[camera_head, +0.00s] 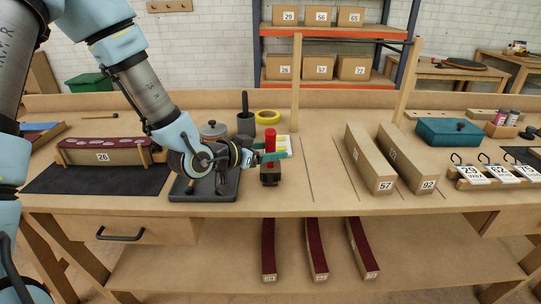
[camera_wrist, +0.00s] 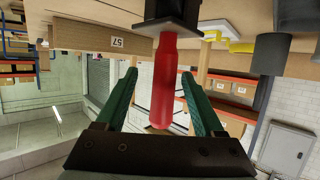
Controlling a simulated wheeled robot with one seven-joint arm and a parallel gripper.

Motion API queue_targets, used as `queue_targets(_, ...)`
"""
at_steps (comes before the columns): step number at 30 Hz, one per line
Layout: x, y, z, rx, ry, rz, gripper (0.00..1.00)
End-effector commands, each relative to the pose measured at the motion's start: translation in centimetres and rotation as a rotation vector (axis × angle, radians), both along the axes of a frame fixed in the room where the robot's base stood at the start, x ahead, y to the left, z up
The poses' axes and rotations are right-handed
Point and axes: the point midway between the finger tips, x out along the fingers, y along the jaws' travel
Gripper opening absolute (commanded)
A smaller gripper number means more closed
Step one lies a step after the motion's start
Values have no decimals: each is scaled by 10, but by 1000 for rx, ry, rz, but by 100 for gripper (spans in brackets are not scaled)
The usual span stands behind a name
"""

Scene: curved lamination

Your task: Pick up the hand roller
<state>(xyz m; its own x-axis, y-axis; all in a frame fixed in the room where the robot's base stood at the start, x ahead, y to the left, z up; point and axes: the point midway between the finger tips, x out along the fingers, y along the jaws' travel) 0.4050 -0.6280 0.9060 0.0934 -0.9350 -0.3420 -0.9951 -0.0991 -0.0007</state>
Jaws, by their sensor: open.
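The hand roller (camera_head: 270,141) stands upright on the workbench (camera_head: 230,206), with its red handle up and a dark block-like lower part on the bench. My gripper (camera_head: 272,156) reaches in from the left at handle height. The wrist view is turned upside down. In it the red handle of the hand roller (camera_wrist: 164,90) lies between the two green fingers of my gripper (camera_wrist: 159,76). The fingers are open, with a visible gap on each side of the handle. The roller's dark part (camera_wrist: 168,17) shows beyond the fingertips.
Wooden blocks 57 (camera_head: 370,165) and 92 (camera_head: 408,165) lie to the right. A wooden post (camera_head: 296,80) rises behind. Bare bench lies in front of the roller.

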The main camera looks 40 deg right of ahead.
Motion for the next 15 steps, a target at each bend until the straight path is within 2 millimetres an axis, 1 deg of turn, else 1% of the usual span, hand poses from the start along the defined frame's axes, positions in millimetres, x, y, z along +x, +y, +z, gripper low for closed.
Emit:
queue_targets(9,8,-34,-18,0,2,0,70)
queue_targets(15,9,-38,-21,1,1,0,70)
